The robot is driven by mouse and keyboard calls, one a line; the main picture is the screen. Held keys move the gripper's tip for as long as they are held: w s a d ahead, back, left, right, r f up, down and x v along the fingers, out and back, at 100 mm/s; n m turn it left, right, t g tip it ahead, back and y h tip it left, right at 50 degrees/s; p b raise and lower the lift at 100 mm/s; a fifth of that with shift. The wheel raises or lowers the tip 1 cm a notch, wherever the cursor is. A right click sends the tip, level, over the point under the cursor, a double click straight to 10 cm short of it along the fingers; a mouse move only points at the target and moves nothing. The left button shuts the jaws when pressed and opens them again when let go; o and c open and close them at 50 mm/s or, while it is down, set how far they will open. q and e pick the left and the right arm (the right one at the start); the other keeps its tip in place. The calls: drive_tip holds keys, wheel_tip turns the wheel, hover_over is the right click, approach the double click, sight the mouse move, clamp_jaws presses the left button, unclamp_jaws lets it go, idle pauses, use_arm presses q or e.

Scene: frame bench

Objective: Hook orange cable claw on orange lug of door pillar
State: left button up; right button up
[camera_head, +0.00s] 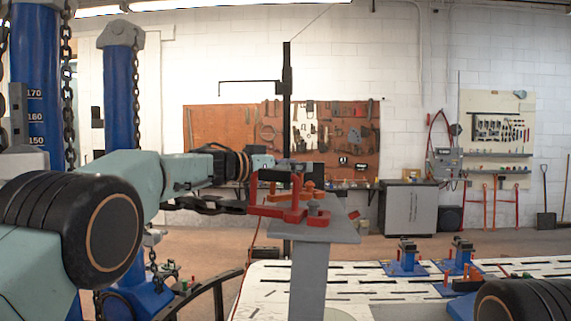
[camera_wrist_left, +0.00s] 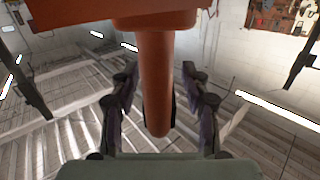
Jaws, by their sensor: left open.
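A red-orange claw (camera_head: 275,211) sits at the top of the grey door pillar (camera_head: 310,275), with a dark chain or cable (camera_head: 205,204) running off its left side. A red-orange mushroom-shaped lug (camera_head: 318,217) stands on the pillar's top plate, close to the claw's right end. I cannot tell whether they touch. In the left wrist view an orange cylinder (camera_wrist_left: 156,85) stands between the parted fingers of the left gripper (camera_wrist_left: 160,80), with visible gaps. My right gripper is out of view.
A slotted white bench (camera_head: 345,285) lies behind and right of the pillar, with blue clamp fixtures (camera_head: 404,262) on it. Blue towers (camera_head: 122,95) with hanging chains stand at the left. A tool board (camera_head: 340,135) hangs on the far wall. Air right of the pillar top is free.

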use_arm(q)
drive_tip(key=shift+s+a+r, duration=0.1)
drive_tip(key=shift+a, duration=0.2)
drive_tip(key=s+r+v, duration=0.1)
drive_tip(key=v, duration=1.1)
drive_tip(key=a+f+n+t+y+b, duration=0.1)
drive_tip(key=a+f+n+y+b, duration=0.15)
drive_tip(key=f, duration=1.15)
drive_tip(key=a+f+n+t+y+b, duration=0.1)
drive_tip(key=f+n+t+y, duration=0.2)
drive_tip(key=f, duration=1)
drive_tip(key=s+a+f+n+g+y+b, duration=0.1)
drive_tip(key=s+a+f+g+y+b, duration=0.15)
drive_tip(key=s+f, duration=0.65)
drive_tip(key=s+a+f+n+g+y+b, duration=0.1)
drive_tip(key=s+f+n+g+y+b, duration=0.15)
drive_tip(key=f, duration=1.25)
drive_tip(key=s+a+f+n+g+y+b, duration=0.1)
drive_tip(key=s+f+g+b, duration=0.4)
drive_tip(key=s+f, duration=1.1)
drive_tip(key=s+a+f+g+y+b, duration=0.2)
drive_tip(key=s+f+g+b, duration=0.3)
drive_tip(key=s+f, duration=1.1)
drive_tip(key=s+a+b, duration=0.1)
drive_tip(key=s+b, duration=0.2)
drive_tip(key=s, duration=0.5)
drive_tip(key=shift+n, duration=0.4)
